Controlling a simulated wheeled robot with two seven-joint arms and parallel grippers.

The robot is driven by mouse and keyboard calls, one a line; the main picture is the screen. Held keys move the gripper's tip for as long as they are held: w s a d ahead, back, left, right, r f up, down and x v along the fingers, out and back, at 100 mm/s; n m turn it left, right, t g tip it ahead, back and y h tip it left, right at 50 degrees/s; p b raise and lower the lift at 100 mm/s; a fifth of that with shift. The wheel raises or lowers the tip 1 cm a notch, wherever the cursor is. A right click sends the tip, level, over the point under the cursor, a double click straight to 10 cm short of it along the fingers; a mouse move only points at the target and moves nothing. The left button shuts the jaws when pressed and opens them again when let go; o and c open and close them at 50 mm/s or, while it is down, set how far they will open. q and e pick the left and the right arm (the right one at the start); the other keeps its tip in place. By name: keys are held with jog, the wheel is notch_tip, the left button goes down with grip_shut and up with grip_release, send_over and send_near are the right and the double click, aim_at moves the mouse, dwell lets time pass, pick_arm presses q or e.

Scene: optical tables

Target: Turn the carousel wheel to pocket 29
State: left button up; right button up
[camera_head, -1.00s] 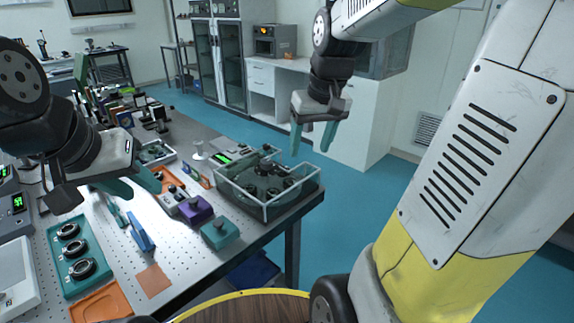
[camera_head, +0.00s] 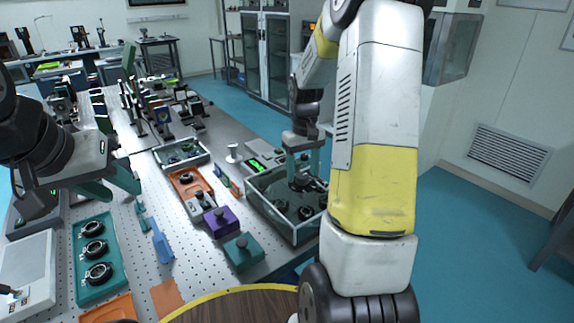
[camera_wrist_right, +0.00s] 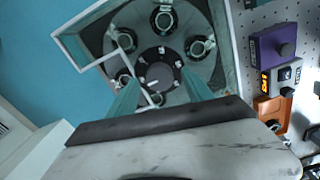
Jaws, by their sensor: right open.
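The carousel wheel (camera_wrist_right: 185,47) is a grey disc with several round mounts and a dark hub (camera_wrist_right: 160,73) with small white marks. It sits in a clear-walled box (camera_head: 262,207) at the table's right edge. My right gripper (camera_head: 303,176) is over the box, pointing down. In the right wrist view its two teal fingers (camera_wrist_right: 158,78) are apart, with the hub seen between them. I cannot tell whether they touch it. My left gripper (camera_head: 112,188) is over the left of the table, fingers apart and empty. The pocket numbers are too small to read.
A teal tray (camera_head: 97,262) holds round mounts. A blue bin's floor-side space is open to the right.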

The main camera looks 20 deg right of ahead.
jog(key=shift+f, duration=0.6)
grip_shut()
